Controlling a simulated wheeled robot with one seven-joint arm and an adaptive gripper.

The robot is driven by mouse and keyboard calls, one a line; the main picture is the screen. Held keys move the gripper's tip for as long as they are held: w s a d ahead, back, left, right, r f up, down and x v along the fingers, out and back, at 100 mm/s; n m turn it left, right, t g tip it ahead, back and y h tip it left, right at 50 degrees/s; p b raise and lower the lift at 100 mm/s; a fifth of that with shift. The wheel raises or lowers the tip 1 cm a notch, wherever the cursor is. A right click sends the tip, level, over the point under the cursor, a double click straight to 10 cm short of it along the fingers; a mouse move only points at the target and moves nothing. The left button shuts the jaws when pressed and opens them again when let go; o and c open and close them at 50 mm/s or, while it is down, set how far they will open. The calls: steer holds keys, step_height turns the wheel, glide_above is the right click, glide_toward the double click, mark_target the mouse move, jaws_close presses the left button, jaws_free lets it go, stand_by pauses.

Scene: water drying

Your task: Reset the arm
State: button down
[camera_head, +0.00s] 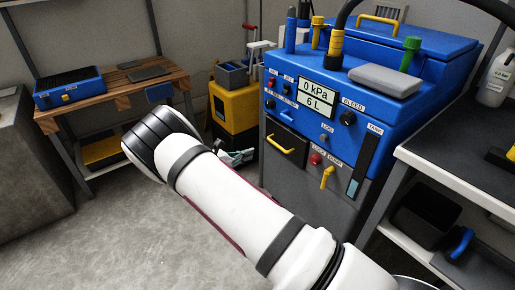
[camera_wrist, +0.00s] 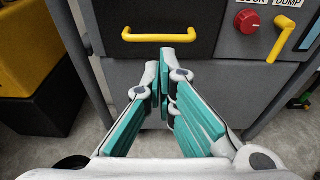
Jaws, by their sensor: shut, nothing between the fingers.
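My gripper (camera_wrist: 163,100) shows in the wrist view with its teal-padded fingers brought together and nothing between them. It points at the grey lower front of the blue machine (camera_head: 325,60), below a dark drawer with a yellow handle (camera_wrist: 158,36). In the head view my white arm reaches from the bottom right toward the upper left. Only a small part of my gripper (camera_head: 238,156) shows there, behind the arm and in front of the machine's left side.
A yellow lever (camera_wrist: 281,40) and a red knob (camera_wrist: 247,21) stick out of the machine front. A yellow-and-black case (camera_head: 232,106) stands left of it. A wooden bench (camera_head: 115,85) is at the back left, a dark-topped table (camera_head: 470,150) at right. The floor at left is clear.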

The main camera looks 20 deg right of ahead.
steer(key=s+d+r+m+g+y, duration=0.35)
steer(key=s+r+m, duration=0.35)
steer(key=s+r, duration=0.5)
steer(key=s+d+r+m+g+y, duration=0.25)
steer(key=s+r+m+y, duration=0.35)
steer(key=s+r, duration=0.7)
steer(key=s+a+r+m+t+y, duration=0.1)
steer(key=s+a+m+y, duration=0.25)
steer(key=s, duration=1.05)
steer(key=s+a+r+m+t+y, duration=0.15)
steer(key=s+a+m, duration=0.35)
steer(key=s, duration=0.9)
step_height(320, 180, up, 30)
steer(key=d+t+p, duration=0.1)
steer(key=t+p, duration=0.2)
steer(key=p, duration=2.5)
steer(key=shift+w+r+p, duration=0.15)
steer(key=shift+w+p, duration=0.1)
steer(key=shift+p, duration=0.15)
